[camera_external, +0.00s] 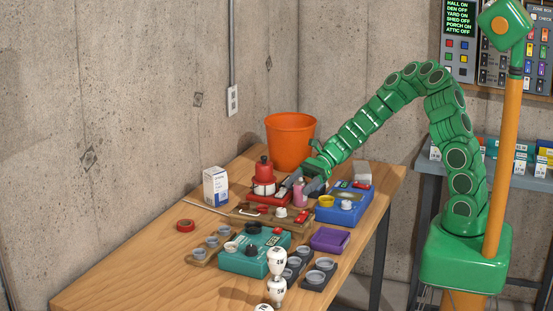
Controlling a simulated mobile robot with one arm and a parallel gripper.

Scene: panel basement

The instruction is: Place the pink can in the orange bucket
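The pink can (299,193) stands upright among devices in the middle of the wooden table. My gripper (302,186) is low over the table at the can, with one dark finger on each side of it. Whether the fingers press on the can or stand slightly apart from it is too small to tell. The orange bucket (290,142) stands upright at the back of the table, behind my gripper. Its inside is mostly hidden by the near wall.
A red and white bottle-like item (264,177) is left of my gripper, and a blue box (342,203) is to the right. A white carton (215,187), red tape (185,225), teal box (254,252) and purple tray (329,240) lie around. The table's left front is clear.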

